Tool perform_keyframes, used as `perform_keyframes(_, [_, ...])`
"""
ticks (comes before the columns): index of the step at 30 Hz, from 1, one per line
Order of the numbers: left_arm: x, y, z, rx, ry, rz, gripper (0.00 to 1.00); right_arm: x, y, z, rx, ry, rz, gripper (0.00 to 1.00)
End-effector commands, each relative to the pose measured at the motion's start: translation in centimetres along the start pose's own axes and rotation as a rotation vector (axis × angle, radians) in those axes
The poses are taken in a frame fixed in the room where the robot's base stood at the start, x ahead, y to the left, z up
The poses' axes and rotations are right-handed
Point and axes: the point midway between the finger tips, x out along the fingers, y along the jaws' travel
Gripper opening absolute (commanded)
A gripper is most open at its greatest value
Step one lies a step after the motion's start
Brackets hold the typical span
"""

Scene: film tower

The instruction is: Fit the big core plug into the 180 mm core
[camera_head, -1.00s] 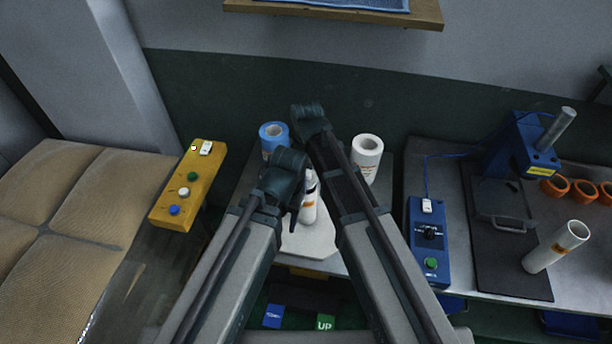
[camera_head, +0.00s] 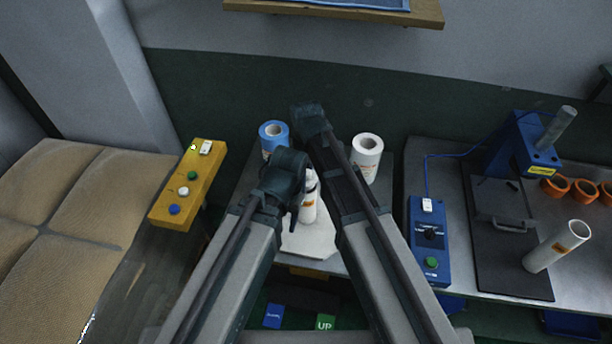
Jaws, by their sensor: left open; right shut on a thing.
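A white core (camera_head: 308,207) with an orange label stands between my two arms, partly covered by them. My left gripper (camera_head: 296,216) is open close to its left side; I cannot tell whether they touch. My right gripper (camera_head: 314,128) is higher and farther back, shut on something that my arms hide. I cannot tell from the labels which core is 180 mm. I cannot make out the big core plug.
A blue roll (camera_head: 272,137) and a white roll (camera_head: 367,156) stand behind my arms. Several orange rings (camera_head: 556,187) lie on the right bench near a blue press (camera_head: 525,150). A blue control box (camera_head: 429,243) and a yellow button box (camera_head: 187,186) flank my arms.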

Motion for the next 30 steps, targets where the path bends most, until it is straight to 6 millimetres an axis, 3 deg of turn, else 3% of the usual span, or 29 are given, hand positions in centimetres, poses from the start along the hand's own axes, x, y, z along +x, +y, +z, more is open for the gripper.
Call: perform_keyframes(30, [2.2, 0.2, -0.1, 0.000, 0.000, 0.000, 0.50, 2.2, -0.2, 0.1, 0.000, -0.001, -0.007, 0.25])
